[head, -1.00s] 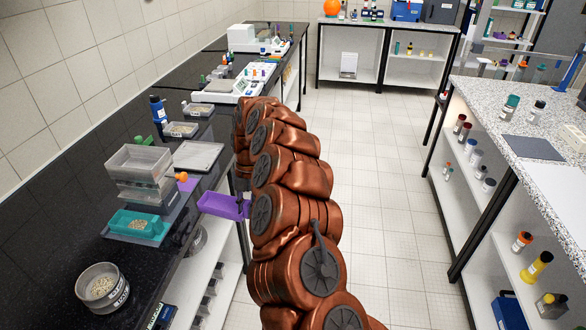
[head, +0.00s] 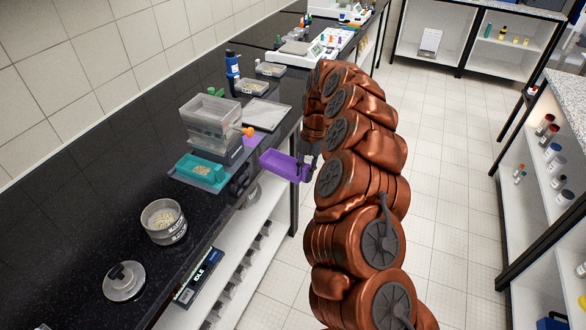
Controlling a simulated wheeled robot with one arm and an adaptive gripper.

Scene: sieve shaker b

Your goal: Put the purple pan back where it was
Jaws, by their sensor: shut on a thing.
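The purple pan (head: 280,164) is a shallow open tray at the front edge of the black bench, to the left of my arm. My gripper (head: 303,168) is shut on the pan's right end, partly hidden by my own arm. The pan looks empty and is held out near the bench edge, beside the sieve shaker (head: 210,121). The shaker is a stack of clear grey trays on a dark base. A teal pan (head: 201,173) with pale grains sits low at the shaker's near side.
A round sieve with grains (head: 163,220) and a lidded round pan (head: 124,281) stand nearer on the bench. The floor aisle right of my arm is clear.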

